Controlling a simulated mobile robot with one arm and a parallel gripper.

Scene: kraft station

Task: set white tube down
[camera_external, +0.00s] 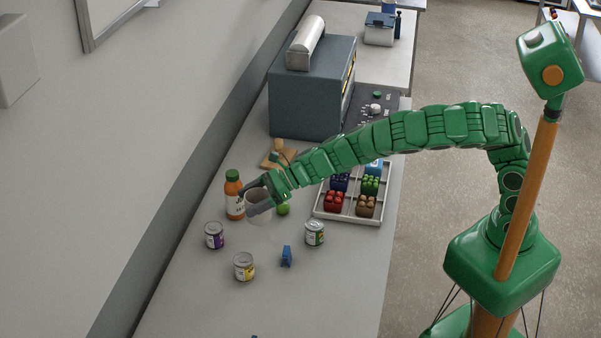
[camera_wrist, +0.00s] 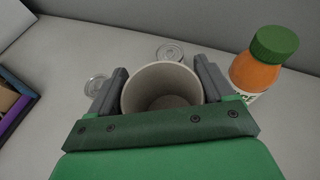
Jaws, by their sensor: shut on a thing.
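The white tube (camera_external: 261,212) is a short, wide, pale cylinder on the left part of the table in the external view. My gripper (camera_external: 257,194) is shut on it. In the wrist view the white tube (camera_wrist: 165,78) stands between the two grey fingers of my gripper (camera_wrist: 162,88), one on each side, with its round open top facing the camera. Its inside looks empty and grey at the bottom. The tube looks about upright. Its lower edge is partly hidden by a finger, and I cannot tell whether it touches the table.
An orange bottle with a green cap (camera_external: 234,196) stands close left of the tube. Purple (camera_external: 214,235), yellow (camera_external: 244,267) and green (camera_external: 315,233) labelled cans and a blue object (camera_external: 286,256) stand nearer. A divided tray (camera_external: 348,218) is right. The front table (camera_external: 230,310) is mostly clear.

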